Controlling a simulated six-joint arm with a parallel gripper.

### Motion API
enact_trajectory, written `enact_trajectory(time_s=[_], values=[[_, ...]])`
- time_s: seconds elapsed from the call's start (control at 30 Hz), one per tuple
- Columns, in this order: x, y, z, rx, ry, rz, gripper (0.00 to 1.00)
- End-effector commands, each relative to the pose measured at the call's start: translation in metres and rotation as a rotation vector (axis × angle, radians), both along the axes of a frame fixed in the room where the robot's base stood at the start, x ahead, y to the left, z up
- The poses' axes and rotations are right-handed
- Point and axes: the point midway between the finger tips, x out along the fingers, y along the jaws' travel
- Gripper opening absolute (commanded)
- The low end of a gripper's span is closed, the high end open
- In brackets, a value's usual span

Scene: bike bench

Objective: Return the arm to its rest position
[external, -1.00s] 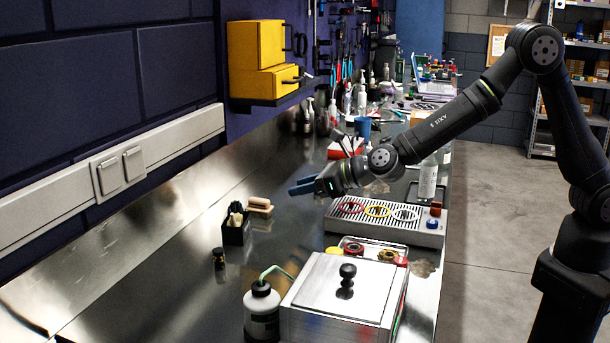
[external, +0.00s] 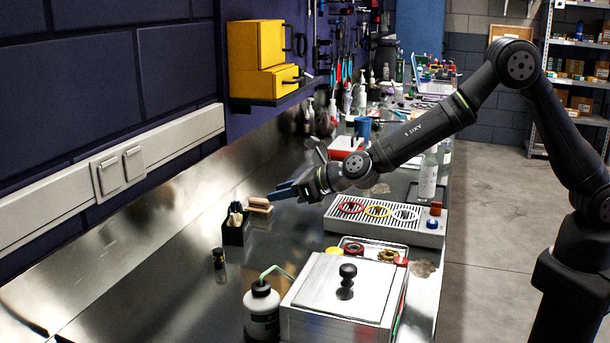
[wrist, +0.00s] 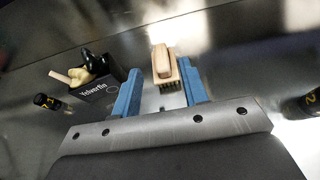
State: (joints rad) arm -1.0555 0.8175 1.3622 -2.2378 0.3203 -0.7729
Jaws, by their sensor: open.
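My gripper (external: 283,193) has blue fingers and hangs over the steel bench (external: 185,270), close to a wooden brush (external: 259,205). In the wrist view my gripper (wrist: 160,95) is open, its two blue fingers apart with nothing held between them. The wooden brush (wrist: 164,68) shows beyond and between the fingertips, lying on the bench. My arm reaches in from the right, its forearm sloping down to the left over the bench.
A small dark bottle (external: 219,259) stands nearer. A drip tray with rings (external: 350,223), a steel box (external: 335,305) and a wash bottle (external: 262,312) stand at right and front. Yellow cabinets (external: 257,45) hang behind.

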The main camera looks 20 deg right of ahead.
Motion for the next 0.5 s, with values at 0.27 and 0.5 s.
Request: enact_trajectory(time_s=[0.27,0.5], values=[[0.028,0.027,-0.017,0.0,0.001,-0.001,0.4],[0.04,0.04,-0.026,-0.001,-0.001,0.0,0.4]])
